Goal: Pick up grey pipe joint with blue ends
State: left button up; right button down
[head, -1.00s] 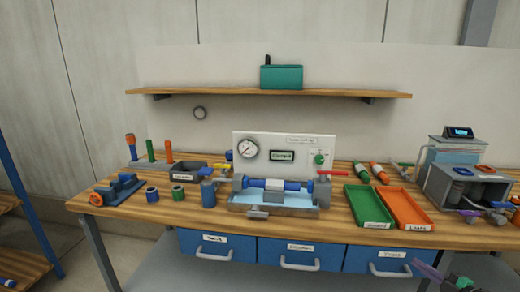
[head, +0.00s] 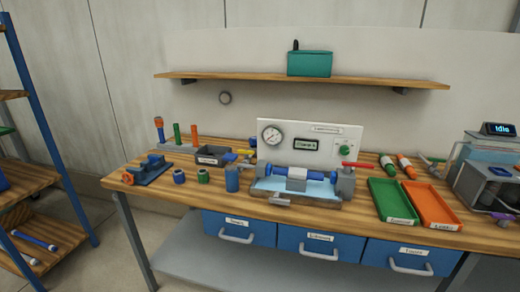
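A light grey joint (head: 297,179) with a blue length on each side sits level in the test rig above a pale blue tray (head: 268,189), between grey end blocks. It fits the name of the grey pipe joint with blue ends, though I cannot tell whether it is one piece. On the left rack, a blue pipe piece with pale ends (head: 35,240) and a greyish piece (head: 26,258) lie on the lower shelf; the greyish one's ends are too small to make out. Neither of my grippers is in view.
A wooden bench (head: 170,196) carries a blue clamp fixture (head: 150,170), small cylinders, a green tray (head: 393,200) and an orange tray (head: 432,205). The blue-posted rack (head: 60,150) stands left of the bench, with open floor between them.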

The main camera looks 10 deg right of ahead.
aim_at(298, 174)
jog(key=i+j+z, duration=0.45)
jog(key=j, duration=0.35)
jog(key=i+j+z, duration=0.2)
jog(key=i+j, duration=0.15)
jog(key=j, duration=0.1)
